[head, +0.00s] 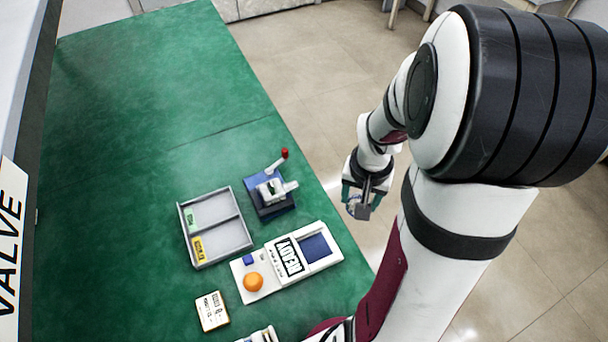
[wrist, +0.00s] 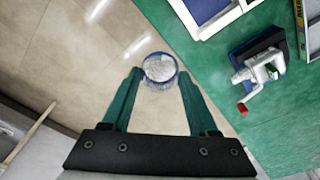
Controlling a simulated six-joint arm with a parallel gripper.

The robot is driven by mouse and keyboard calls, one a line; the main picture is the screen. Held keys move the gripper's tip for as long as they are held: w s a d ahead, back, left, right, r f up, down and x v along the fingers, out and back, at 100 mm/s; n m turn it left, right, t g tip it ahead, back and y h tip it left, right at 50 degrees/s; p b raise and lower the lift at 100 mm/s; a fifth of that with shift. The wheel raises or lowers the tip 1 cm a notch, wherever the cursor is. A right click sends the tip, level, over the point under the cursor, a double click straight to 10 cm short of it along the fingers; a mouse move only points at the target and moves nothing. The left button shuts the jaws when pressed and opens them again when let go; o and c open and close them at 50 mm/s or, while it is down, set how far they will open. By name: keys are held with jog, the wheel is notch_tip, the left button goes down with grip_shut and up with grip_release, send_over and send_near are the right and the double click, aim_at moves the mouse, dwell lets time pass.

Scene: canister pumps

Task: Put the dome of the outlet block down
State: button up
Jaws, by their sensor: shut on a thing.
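My gripper (head: 358,203) is beyond the right edge of the table, over the floor. In the wrist view my gripper (wrist: 158,80) is shut on a round, clear-looking dome (wrist: 159,68) with a blue rim, held between the green fingertips. A grey and white pump-like block (head: 270,188) with a red-tipped handle stands on a dark blue base on the table, left of my gripper. It also shows at the right of the wrist view (wrist: 262,70). I cannot tell for sure whether this is the outlet block.
A white board (head: 265,283) marked READY carries an orange ball (head: 253,282), a small blue block and a blue pad (head: 314,248). A grey two-compartment tray (head: 246,246) has green and yellow labels. The green table (head: 140,90) is clear towards the back.

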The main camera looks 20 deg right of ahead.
jog(key=w+a+f, duration=0.2)
jog(key=w+a, duration=0.1)
jog(key=w+a+f, duration=0.3)
jog(key=shift+w+f, duration=0.15)
jog(key=shift+w, duration=0.15)
jog(key=shift+w+a+f, duration=0.1)
jog(key=shift+w+f, duration=0.05)
jog(key=shift+f, duration=1.95)
jog(key=shift+f, duration=0.1)
jog(key=o, duration=1.3)
notch_tip(320, 180, up, 12)
jog(key=s+a, duration=0.1)
jog(key=s+a+r+n+y, duration=0.1)
jog(key=s+a+r, duration=0.2)
jog(key=s, duration=0.3)
jog(key=s+a+r+n+y, duration=0.1)
jog(key=s+a+r, duration=0.2)
jog(key=s+a, duration=0.2)
jog(key=s+a+r+n+g, duration=0.1)
jog(key=s+a+r, duration=0.1)
jog(key=s+a, duration=0.2)
jog(key=shift+s+a+r+y, duration=0.1)
jog(key=shift+s+r+y, duration=0.1)
jog(key=shift+s, duration=0.5)
jog(key=shift+s+a+r+y, duration=0.1)
jog(key=shift+s+r+y, duration=0.1)
jog(key=shift+s, duration=0.5)
